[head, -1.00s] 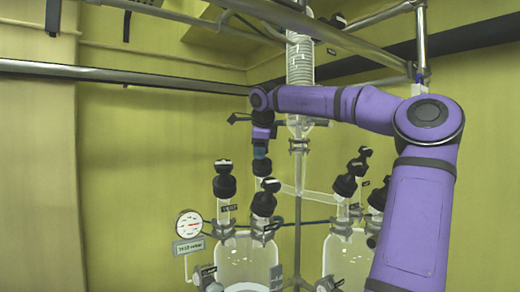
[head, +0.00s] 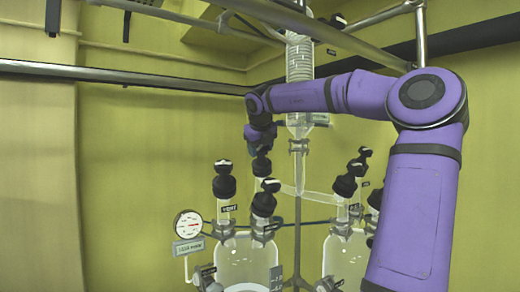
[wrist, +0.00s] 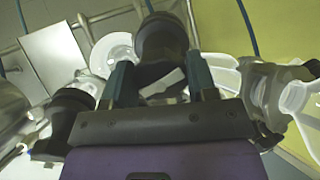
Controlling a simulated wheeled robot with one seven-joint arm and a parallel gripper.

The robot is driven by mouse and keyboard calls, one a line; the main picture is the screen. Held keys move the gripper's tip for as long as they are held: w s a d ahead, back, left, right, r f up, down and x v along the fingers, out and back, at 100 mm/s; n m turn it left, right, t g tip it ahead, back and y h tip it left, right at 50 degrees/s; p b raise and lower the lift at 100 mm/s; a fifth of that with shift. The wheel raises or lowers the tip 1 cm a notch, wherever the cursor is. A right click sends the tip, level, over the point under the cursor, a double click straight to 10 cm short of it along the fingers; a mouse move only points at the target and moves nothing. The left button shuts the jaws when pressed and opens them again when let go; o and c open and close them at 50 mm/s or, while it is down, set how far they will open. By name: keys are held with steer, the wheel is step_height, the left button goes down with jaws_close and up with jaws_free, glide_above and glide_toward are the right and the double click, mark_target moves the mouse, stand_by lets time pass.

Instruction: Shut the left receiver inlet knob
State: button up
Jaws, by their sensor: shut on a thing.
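The left receiver (head: 240,252) is a clear glass vessel at lower middle in the head view, with several black knobs on top. My gripper (head: 261,150) is above its rear black knob (head: 262,167), beside the glass side tube. In the wrist view, the teal fingers of my gripper (wrist: 160,82) stand on either side of a black knob (wrist: 163,45) with a pale bar mark on top, and are shut on it. The knob's lower stem is partly hidden. I take this for the inlet knob; its label cannot be read.
The vent-labelled knob (head: 224,180) stands close on the left and another black knob (head: 264,197) stands in front. A round gauge (head: 188,224) is at left. The right receiver (head: 346,258) and condenser column (head: 300,65) are to the right. Open wall lies to the left.

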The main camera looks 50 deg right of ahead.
steer(key=m, duration=0.4)
steer(key=shift+m+h, duration=0.3)
steer(key=shift+m, duration=0.1)
steer(key=m, duration=0.4)
steer(key=shift+g, duration=0.4)
steer(key=m, duration=0.4)
steer(key=shift+m+g+h, duration=0.3)
steer(key=shift+g, duration=0.1)
steer(key=m, duration=0.4)
steer(key=shift+m+g, duration=0.3)
steer(key=shift+m, duration=0.1)
steer(key=m, duration=0.4)
steer(key=shift+s+m+g, duration=0.1)
steer(key=shift+m+g, duration=0.2)
steer(key=m, duration=0.3)
steer(key=shift+m+y, duration=0.3)
steer(key=shift+y, duration=0.1)
steer(key=m, duration=0.4)
steer(key=shift+m+g+y, duration=0.3)
steer(key=shift+m+y, duration=0.3)
steer(key=shift+m, duration=1.7)
steer(key=shift+f, duration=0.1)
